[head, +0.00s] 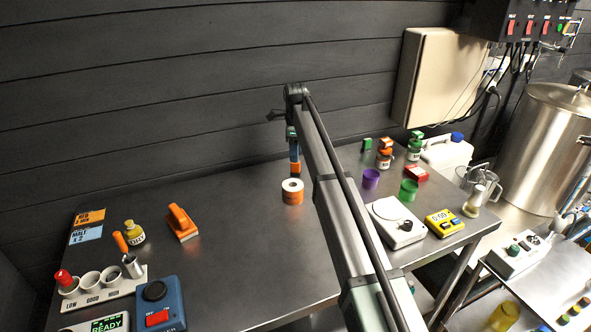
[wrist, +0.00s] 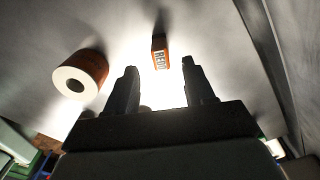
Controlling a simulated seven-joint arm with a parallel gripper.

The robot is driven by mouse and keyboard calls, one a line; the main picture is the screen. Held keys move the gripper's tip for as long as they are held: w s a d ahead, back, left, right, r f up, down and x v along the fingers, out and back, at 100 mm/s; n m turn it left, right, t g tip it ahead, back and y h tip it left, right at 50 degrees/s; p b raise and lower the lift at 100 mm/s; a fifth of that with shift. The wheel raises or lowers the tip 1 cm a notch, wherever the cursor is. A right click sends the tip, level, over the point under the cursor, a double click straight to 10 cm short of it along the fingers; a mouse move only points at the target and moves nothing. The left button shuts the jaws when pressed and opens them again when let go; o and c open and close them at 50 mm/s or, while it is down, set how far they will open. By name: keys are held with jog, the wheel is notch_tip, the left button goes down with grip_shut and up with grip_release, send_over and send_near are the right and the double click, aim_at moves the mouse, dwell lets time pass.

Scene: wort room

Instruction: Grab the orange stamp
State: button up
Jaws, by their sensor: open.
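A small orange block with a lettered face, apparently the stamp, shows in the wrist view (wrist: 160,58), ahead of my fingertips and roughly between them. In the head view an orange block (head: 295,168) shows just below my gripper (head: 293,143), behind the tape roll. My gripper is open in the wrist view (wrist: 158,84), its dark fingers apart with nothing between them. I cannot tell the exact gap to the block.
An orange tape roll (head: 292,191) stands close beside the block, left of it in the wrist view (wrist: 80,75). Purple (head: 370,179) and green (head: 408,190) cups, a white scale (head: 397,222) and a yellow timer (head: 444,222) are right. The table's middle left is clear.

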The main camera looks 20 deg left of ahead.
aim_at(296, 169)
jog(key=shift+f, duration=2.55)
jog(key=shift+c, duration=0.4)
grip_shut()
